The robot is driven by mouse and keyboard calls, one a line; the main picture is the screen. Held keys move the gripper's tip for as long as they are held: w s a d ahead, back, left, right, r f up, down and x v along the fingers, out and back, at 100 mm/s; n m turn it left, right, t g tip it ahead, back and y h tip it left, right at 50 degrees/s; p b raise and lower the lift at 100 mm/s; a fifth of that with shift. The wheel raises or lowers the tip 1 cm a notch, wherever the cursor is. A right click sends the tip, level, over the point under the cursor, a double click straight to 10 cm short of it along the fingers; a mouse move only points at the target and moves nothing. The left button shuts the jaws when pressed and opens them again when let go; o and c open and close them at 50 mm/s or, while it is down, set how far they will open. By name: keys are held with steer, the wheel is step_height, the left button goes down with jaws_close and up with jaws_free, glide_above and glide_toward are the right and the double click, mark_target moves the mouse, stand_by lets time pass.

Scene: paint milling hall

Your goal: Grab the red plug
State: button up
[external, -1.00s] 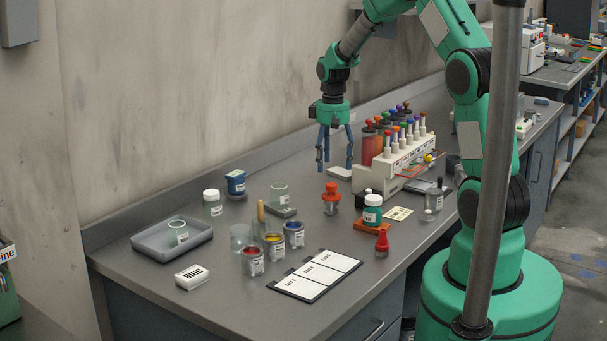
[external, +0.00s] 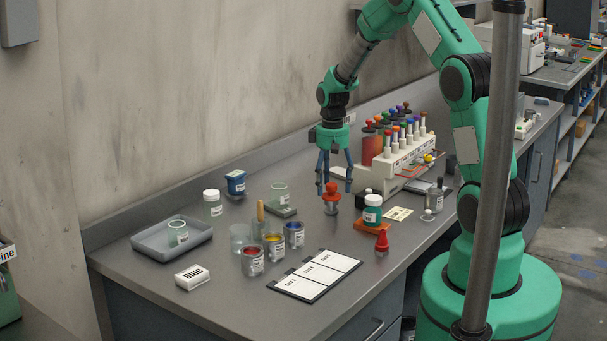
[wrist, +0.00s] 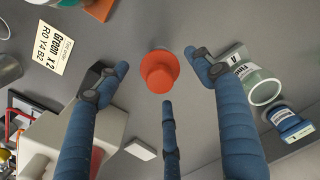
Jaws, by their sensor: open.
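A red-orange plug (external: 331,188) stands upright on the bench, with a ridged top above a grey lower part. In the wrist view the plug (wrist: 160,72) is seen from above, between my blue fingers. My gripper (external: 336,191) is open just above and around the plug's top, with no clear contact. In the wrist view my gripper (wrist: 163,76) shows three spread fingers. A second red, cone-shaped piece (external: 382,243) stands nearer the bench's front edge. Which of the two is the task's red plug cannot be told for certain.
A rack with several coloured-topped tubes (external: 400,150) stands behind. Glass beakers (external: 279,193) and paint tins (external: 294,235) are on the left. A label board (external: 314,274) lies in front.

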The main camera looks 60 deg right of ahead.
mark_target(331, 195)
steer(key=shift+f+b, duration=0.6)
steer(key=shift+f, duration=2)
steer(key=shift+c, duration=0.5)
steer(key=c, duration=1.3)
